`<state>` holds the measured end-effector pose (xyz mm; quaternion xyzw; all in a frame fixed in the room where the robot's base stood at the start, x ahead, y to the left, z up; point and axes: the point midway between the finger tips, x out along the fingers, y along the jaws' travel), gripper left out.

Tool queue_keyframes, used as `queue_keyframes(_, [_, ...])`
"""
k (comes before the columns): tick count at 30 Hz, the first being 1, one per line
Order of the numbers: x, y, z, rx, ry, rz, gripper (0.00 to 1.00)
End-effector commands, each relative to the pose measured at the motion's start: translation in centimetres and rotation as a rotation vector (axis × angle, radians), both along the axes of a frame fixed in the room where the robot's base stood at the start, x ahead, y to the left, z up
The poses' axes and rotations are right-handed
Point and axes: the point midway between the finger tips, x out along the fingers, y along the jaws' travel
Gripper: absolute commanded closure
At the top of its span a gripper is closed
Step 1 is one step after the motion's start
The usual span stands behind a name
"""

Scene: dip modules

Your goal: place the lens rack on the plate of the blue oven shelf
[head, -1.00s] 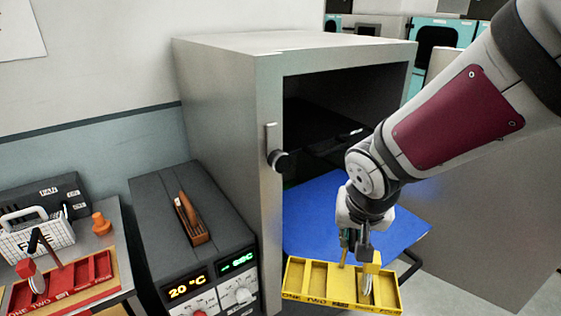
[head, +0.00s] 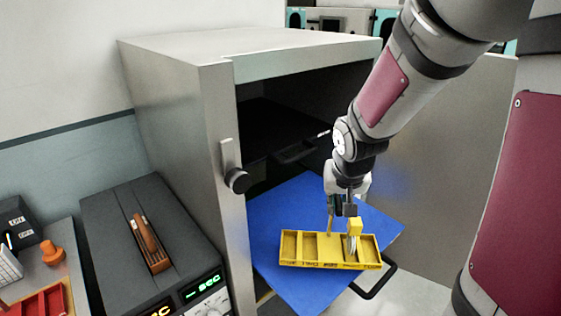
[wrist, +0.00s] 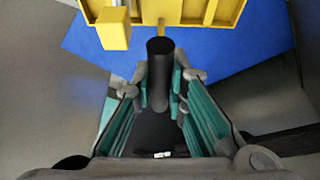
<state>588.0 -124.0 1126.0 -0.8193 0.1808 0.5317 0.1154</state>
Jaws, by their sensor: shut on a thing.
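The lens rack is a yellow tray with several compartments (head: 300,250), a lettered front side, an upright post and a yellow block. It also shows at the top of the wrist view (wrist: 200,10). My gripper (head: 340,208) is shut on the dark-topped post of the rack, between its teal-sided fingers in the wrist view (wrist: 160,95). The blue oven shelf (head: 285,215) is pulled out of the oven, and its flat plate lies under the rack in the head view. The rack looks level. Whether it touches the plate or hangs just above it, I cannot tell.
The grey oven (head: 170,110) stands open, with a dark upper shelf (head: 275,140) inside. A black handle (head: 376,282) sticks out at the shelf's front. A dark instrument box (head: 110,215) stands left, beside a bench with a red rack (head: 45,303) and an orange knob (head: 52,252).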

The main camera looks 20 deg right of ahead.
Motion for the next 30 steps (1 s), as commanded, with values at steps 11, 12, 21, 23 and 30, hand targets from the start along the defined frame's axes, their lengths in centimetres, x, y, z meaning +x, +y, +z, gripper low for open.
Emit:
queue_keyframes(11, [3.4, -5.0, -0.4, 0.0, -0.002, -0.002, 1.0])
queue_keyframes(12, [3.6, -5.1, -0.5, 0.0, -0.002, 0.0, 1.0])
queue_keyframes(21, [4.2, -6.0, -1.2, 0.0, 0.0, 0.001, 1.0])
queue_keyframes(23, [4.2, -6.0, -1.7, 0.0, 0.0, 0.001, 1.0])
queue_keyframes(30, [4.2, -6.0, -3.7, 0.001, -0.001, 0.003, 1.0])
